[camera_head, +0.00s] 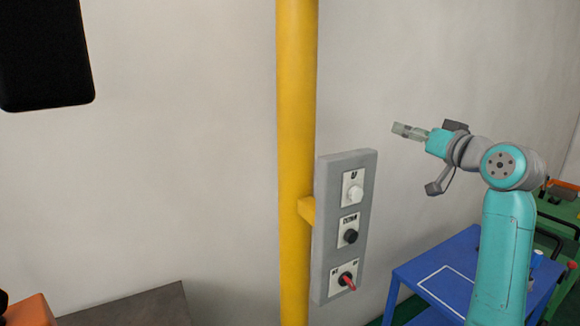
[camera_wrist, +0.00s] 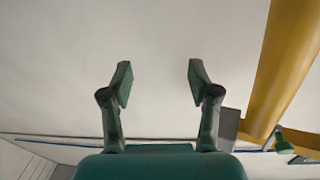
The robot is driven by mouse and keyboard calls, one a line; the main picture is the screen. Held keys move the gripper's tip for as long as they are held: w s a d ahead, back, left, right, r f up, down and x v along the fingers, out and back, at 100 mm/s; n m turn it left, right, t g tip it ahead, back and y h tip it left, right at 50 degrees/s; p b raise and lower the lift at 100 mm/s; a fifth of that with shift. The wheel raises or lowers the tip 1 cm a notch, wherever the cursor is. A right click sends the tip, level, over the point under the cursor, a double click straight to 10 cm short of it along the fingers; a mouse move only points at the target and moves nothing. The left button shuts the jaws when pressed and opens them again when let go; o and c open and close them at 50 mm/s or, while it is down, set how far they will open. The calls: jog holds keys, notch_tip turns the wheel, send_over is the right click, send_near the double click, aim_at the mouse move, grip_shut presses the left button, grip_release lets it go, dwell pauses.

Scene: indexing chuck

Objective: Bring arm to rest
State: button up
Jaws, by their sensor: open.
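My gripper (camera_head: 402,130) is held out in mid-air at the upper right of the head view, pointing left. It is above and to the right of the grey control panel, apart from it. In the wrist view my gripper (camera_wrist: 160,82) shows its two fingers spread wide with nothing between them. My teal arm (camera_head: 508,240) rises at the right and bends over at the elbow.
A yellow post (camera_head: 296,120) carries the control panel (camera_head: 331,168), which has a white button, a black button and a red switch. A blue table (camera_head: 415,270) stands below the arm. A green cart (camera_head: 553,225) is at the right.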

jog(key=s+a+f+m+h, duration=0.1)
jog(key=s+f, duration=0.3)
jog(key=f, duration=0.9)
jog(key=s+a+f+m+h, duration=0.15)
jog(key=s+f, duration=0.25)
jog(key=f, duration=0.9)
jog(key=s+a+f+m+h, duration=0.15)
jog(key=s+f, duration=0.25)
jog(key=f, duration=0.9)
jog(key=s+a+f+g+h, duration=0.1)
jog(key=s+f, duration=0.4)
jog(key=s, duration=0.5)
jog(key=s+a+f+h, duration=0.1)
jog(key=s+f, duration=0.4)
jog(key=s, duration=0.5)
jog(key=s+a+f+g+h, duration=0.1)
jog(key=s+f, duration=0.4)
jog(key=s, duration=0.5)
jog(key=s+a+r+n, duration=0.1)
jog(key=s+r, duration=0.1)
jog(key=s, duration=0.8)
jog(key=s+r+n, duration=0.1)
jog(key=s+r, duration=0.2)
jog(key=s, duration=0.7)
jog(key=shift+s+a+r+n+y, duration=0.25)
jog(key=shift+s+a+n+y, duration=0.1)
jog(key=shift+s+n+y, duration=0.05)
